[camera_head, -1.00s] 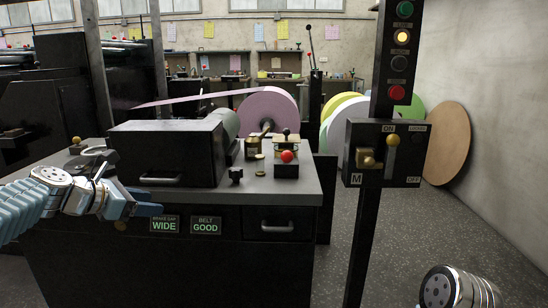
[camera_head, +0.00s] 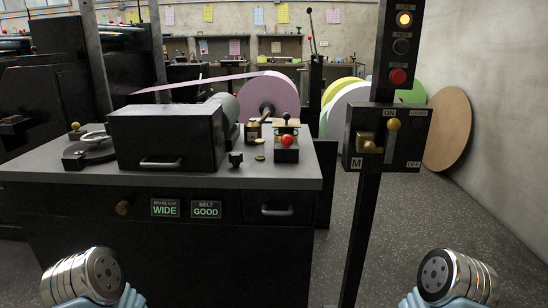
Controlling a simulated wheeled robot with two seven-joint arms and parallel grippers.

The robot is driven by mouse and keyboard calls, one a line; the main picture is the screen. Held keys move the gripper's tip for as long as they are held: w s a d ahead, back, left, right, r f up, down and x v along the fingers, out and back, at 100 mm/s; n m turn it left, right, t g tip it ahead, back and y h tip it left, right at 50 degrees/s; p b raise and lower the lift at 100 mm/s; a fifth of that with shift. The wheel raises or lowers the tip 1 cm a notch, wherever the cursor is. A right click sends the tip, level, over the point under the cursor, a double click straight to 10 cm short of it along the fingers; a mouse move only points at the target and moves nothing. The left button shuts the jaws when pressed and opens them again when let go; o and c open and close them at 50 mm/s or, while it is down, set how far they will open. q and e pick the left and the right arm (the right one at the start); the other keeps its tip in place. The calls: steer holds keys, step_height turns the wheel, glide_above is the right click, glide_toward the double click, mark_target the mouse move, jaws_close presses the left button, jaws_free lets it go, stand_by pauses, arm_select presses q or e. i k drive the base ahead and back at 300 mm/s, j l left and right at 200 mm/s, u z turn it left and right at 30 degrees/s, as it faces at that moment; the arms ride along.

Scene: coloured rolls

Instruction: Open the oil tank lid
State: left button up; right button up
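A small brass-and-dark container (camera_head: 252,131) stands on the grey bench top (camera_head: 200,182), behind two small brass discs (camera_head: 260,157). It may be the oil tank; its lid is too small to make out. My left arm comes in at the bottom left and my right arm at the bottom right, each showing a silver joint and some blue links. Both are in front of the bench and apart from everything on it. I see no fingertips of either gripper.
A black box with a handle (camera_head: 165,138) fills the middle of the bench. A red-knobbed control block (camera_head: 287,147) stands beside the container. A round dial plate (camera_head: 92,148) sits at the left. A black control post (camera_head: 370,220) stands to the right. Open floor (camera_head: 450,215) lies beyond it.

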mark_target(286, 122)
steer(key=i+l+u, duration=0.15)
steer(key=l, duration=0.25)
steer(key=i+l+u, duration=0.15)
steer(key=l, duration=0.25)
steer(key=i+l+u, duration=0.15)
steer(key=l, duration=0.25)
steer(key=i+l+u, duration=0.15)
steer(key=l, duration=0.25)
